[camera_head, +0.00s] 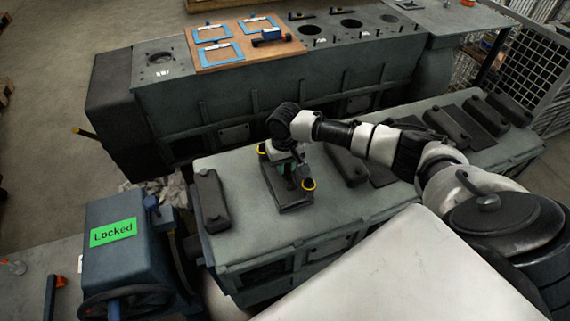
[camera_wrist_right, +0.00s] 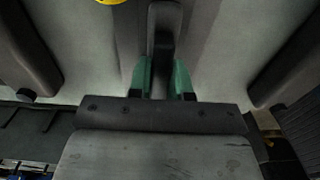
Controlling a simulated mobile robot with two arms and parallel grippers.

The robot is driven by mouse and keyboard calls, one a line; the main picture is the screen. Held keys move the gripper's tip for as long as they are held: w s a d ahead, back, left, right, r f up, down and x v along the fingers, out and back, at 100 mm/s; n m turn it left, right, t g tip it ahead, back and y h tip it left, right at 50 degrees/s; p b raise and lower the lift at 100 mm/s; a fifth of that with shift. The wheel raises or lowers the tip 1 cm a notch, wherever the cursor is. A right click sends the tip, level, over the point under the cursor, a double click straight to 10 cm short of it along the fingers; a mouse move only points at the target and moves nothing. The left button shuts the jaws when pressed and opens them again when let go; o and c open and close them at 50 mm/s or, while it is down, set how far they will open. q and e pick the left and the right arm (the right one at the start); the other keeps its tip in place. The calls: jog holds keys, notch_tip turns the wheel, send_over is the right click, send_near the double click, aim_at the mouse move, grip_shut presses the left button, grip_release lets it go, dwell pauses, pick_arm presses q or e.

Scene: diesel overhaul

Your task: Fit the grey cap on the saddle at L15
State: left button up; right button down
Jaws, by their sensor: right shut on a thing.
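My right gripper (camera_head: 290,182) points down over the near engine block in the head view. Its green fingers (camera_wrist_right: 163,82) are shut on a narrow dark grey piece (camera_wrist_right: 164,25), which I take for the grey cap. In the head view the arm and hand largely hide that piece. A dark rectangular cover (camera_head: 296,206) lies directly below the hand; I cannot tell whether the held piece touches it. I cannot read an L15 mark or make out the saddle. My left gripper is out of view.
A separate dark cover (camera_head: 211,203) lies left of the hand, and several more (camera_head: 480,116) lie to the right on the near block (camera_head: 240,240). The far block carries a wooden board (camera_head: 215,61) with blue frames. A blue machine (camera_head: 120,250) marked "Locked" stands at the front left.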

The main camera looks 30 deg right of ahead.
jog(key=shift+f, duration=0.55)
dwell(0.8)
jog(key=c, duration=1)
grip_release()
jog(key=shift+o, duration=0.2)
jog(key=shift+s+f, duration=0.1)
jog(key=shift+f, duration=0.05)
notch_tip(320, 180, up, 11)
jog(key=shift+r+b, duration=0.1)
jog(key=shift+b, duration=1)
